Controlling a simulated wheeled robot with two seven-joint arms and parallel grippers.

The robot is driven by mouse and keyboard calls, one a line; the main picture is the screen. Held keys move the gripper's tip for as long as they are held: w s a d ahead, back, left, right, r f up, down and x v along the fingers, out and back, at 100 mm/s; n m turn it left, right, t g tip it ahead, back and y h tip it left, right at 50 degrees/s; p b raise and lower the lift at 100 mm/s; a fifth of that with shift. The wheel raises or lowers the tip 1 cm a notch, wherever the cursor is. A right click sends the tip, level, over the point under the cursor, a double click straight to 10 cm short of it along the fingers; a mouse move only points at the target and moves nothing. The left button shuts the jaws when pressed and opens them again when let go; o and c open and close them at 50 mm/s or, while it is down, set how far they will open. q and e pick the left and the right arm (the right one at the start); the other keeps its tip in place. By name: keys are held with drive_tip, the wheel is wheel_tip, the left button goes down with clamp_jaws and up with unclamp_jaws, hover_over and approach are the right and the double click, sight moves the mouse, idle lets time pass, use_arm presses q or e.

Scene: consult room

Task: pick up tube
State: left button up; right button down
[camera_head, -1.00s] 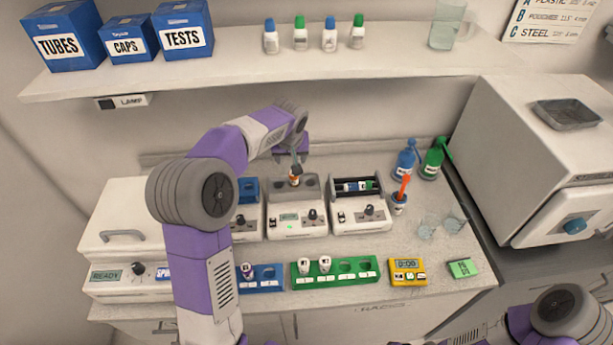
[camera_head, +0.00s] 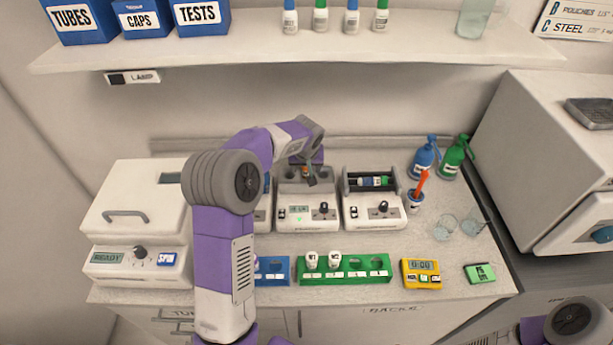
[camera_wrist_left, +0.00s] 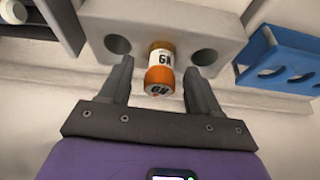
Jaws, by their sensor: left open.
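My left gripper (camera_wrist_left: 160,90) is open, with one finger on each side of the tube's cap and a gap on both sides. In the head view the left gripper (camera_head: 311,176) is small and partly hides the tube. My right gripper is out of view.
A roller device (camera_head: 372,212) stands to the right, with blue and green bottles (camera_head: 423,160) beyond. In front are a green rack (camera_head: 345,278) with two white-capped tubes, a blue rack (camera_head: 272,278) and a yellow timer (camera_head: 421,281). A shelf (camera_head: 250,50) runs above.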

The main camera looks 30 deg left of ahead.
use_arm(q)
drive_tip(key=shift+c, duration=0.4)
drive_tip(key=c, duration=1)
